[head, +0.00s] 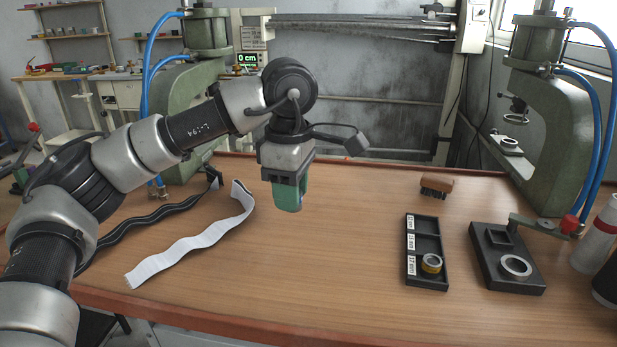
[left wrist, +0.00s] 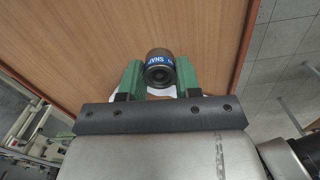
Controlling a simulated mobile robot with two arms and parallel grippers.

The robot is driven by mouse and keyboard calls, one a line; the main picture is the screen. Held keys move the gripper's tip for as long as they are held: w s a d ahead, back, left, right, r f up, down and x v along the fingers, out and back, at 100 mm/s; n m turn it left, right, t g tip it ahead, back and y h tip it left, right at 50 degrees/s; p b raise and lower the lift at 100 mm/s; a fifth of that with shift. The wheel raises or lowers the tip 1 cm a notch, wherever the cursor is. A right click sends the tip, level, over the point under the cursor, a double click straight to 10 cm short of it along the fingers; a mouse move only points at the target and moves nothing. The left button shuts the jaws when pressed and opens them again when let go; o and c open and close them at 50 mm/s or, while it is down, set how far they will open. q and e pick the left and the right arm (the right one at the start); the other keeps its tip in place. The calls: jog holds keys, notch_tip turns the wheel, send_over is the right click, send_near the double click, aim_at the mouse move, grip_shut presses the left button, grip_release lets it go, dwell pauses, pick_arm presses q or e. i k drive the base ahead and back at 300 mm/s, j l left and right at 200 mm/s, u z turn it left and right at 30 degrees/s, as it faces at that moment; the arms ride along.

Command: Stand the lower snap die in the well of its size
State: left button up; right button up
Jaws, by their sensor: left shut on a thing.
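My left gripper (head: 287,197) is shut and points down, held above the middle of the table. In the left wrist view a dark round die (left wrist: 159,68) with a blue band reading SNAP sits between its green fingers (left wrist: 158,82). The fingers hide the die in the head view. A black tray (head: 411,278) with several wells in a row, labelled with sizes in mm, lies to the right, apart from the gripper. A brass-coloured ring-like piece (head: 431,263) stands in its nearest well. The two farther wells look empty. My right gripper is not in view.
A black block (head: 530,286) with a square socket and a metal ring (head: 515,266) lies right of the tray. A brown brush (head: 436,187) lies behind. Green presses (head: 550,120) stand at both sides. White (head: 190,245) and black strips lie left. The table between gripper and tray is clear.

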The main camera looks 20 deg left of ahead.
aim_at(427, 249)
jog(key=k, duration=1)
